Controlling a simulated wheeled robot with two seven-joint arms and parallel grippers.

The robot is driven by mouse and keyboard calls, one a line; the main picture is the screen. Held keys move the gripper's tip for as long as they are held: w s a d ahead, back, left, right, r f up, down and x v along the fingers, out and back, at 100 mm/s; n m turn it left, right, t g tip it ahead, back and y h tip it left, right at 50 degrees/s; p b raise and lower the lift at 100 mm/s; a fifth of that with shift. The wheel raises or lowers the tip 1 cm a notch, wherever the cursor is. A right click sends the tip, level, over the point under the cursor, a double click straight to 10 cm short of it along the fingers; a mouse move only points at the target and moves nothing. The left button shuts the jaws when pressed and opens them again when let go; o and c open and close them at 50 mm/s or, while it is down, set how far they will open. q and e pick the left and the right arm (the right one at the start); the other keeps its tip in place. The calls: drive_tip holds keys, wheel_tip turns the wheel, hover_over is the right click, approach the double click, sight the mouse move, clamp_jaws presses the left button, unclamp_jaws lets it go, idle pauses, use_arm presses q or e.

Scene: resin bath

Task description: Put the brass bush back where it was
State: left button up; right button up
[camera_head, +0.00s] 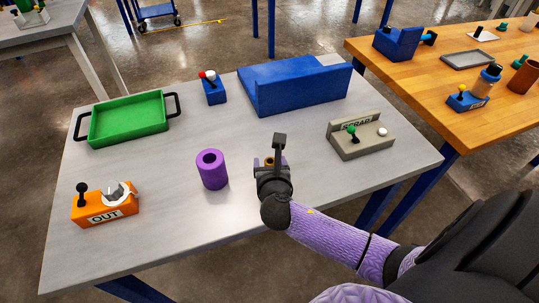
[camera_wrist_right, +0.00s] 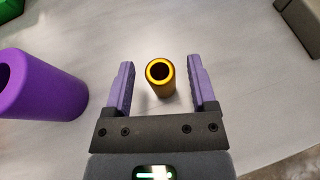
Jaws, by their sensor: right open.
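The brass bush (camera_wrist_right: 160,79), a gold hollow cylinder, stands upright on the grey table. In the right wrist view it is between the two purple fingers of my right gripper (camera_wrist_right: 160,66), with gaps on both sides. The gripper is open and holds nothing. In the head view my right gripper (camera_head: 271,163) is low over the table's front middle, and it hides most of the bush (camera_head: 268,161). My left gripper is not in view.
A purple hollow cylinder (camera_head: 211,171) stands close on the left. An orange OUT block (camera_head: 104,207), green tray (camera_head: 128,117), small blue block (camera_head: 213,91), big blue bath (camera_head: 296,92) and grey SCRAP block (camera_head: 360,143) surround the bare table middle (camera_head: 240,130).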

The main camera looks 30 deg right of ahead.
drive_tip(key=p+v, duration=0.2)
drive_tip(key=v, duration=0.7)
drive_tip(key=shift+s+a+r+p, duration=0.1)
drive_tip(key=shift+s+a+p, duration=0.1)
drive_tip(key=shift+p, duration=0.1)
